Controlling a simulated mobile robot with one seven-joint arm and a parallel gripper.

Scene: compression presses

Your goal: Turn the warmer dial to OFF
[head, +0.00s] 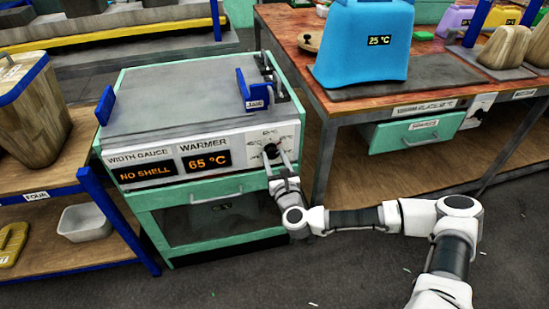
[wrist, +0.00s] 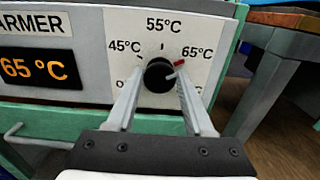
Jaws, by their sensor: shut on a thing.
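The warmer dial (wrist: 157,78) is a round black knob on a white plate, marked 45°C, 55°C and 65°C. Its red pointer (wrist: 179,63) points right, toward the 65°C mark. The OFF mark at lower left is mostly hidden by my left finger. The orange warmer display (head: 208,162) reads 65 °C. In the head view the dial (head: 271,150) sits at the right end of the press's front panel. My gripper (wrist: 159,66) is shut on the dial, one finger on each side. My gripper also shows in the head view (head: 278,157).
The width gauge display (head: 149,171) reads NO SHELL. A green drawer with a handle (head: 216,195) lies below the panel. A wooden table (head: 318,99) with a blue container (head: 365,45) stands close on the right. Shelves (head: 75,177) stand on the left.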

